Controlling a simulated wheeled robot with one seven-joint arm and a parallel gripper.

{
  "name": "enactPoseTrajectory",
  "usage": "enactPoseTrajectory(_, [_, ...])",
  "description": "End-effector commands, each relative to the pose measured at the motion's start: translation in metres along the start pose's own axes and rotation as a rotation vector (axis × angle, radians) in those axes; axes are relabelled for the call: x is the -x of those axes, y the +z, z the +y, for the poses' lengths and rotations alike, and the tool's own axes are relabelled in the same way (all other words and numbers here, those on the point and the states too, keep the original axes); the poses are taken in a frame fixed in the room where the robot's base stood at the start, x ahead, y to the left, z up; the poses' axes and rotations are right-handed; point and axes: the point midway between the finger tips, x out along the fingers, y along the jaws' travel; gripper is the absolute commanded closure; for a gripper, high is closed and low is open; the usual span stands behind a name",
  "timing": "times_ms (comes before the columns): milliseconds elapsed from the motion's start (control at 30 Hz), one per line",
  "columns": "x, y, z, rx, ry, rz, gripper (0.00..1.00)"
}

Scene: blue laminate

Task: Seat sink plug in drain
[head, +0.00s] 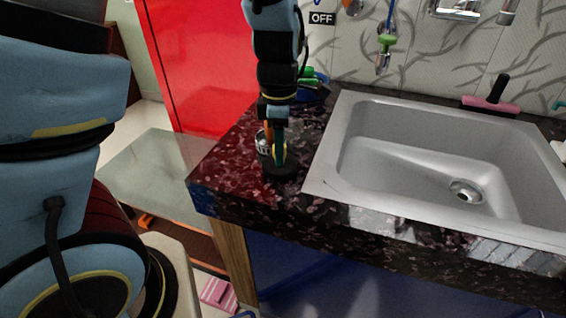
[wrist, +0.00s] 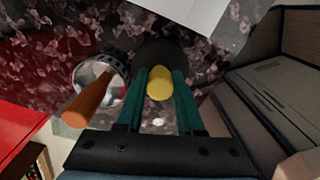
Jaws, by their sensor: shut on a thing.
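The sink plug is a dark disc (head: 281,172) with a yellow knob (wrist: 160,84). It is at the counter's left part, left of the sink; I cannot tell whether it touches the counter. My gripper (head: 279,152) points down over it, its green fingers (wrist: 160,88) shut on the yellow knob. In the wrist view the plug's black disc (wrist: 160,53) shows beyond the fingertips. The grey sink (head: 322,172) is to the right in the head view. Its drain (head: 466,192) is a round metal opening in the basin floor, uncovered.
A metal-rimmed round item (wrist: 110,68) with an orange handle (wrist: 88,106) stands close beside my gripper. A blue item with green on it (head: 312,84) lies behind. A pink tool with a black handle (head: 490,104) lies at the sink's back edge. The basin is empty.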

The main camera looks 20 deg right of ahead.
Motion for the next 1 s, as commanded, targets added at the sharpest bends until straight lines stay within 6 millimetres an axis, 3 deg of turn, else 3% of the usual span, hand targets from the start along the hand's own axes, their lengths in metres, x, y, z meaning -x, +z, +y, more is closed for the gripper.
enactPoseTrajectory(133, [0.0, 0.0, 0.0, 0.0, 0.0, 0.0, 1.0])
enactPoseTrajectory(567, [0.004, 0.0, 0.0, -0.001, 0.002, -0.001, 1.0])
enactPoseTrajectory(1000, [0.079, 0.0, 0.001, -0.001, 0.005, -0.003, 1.0])
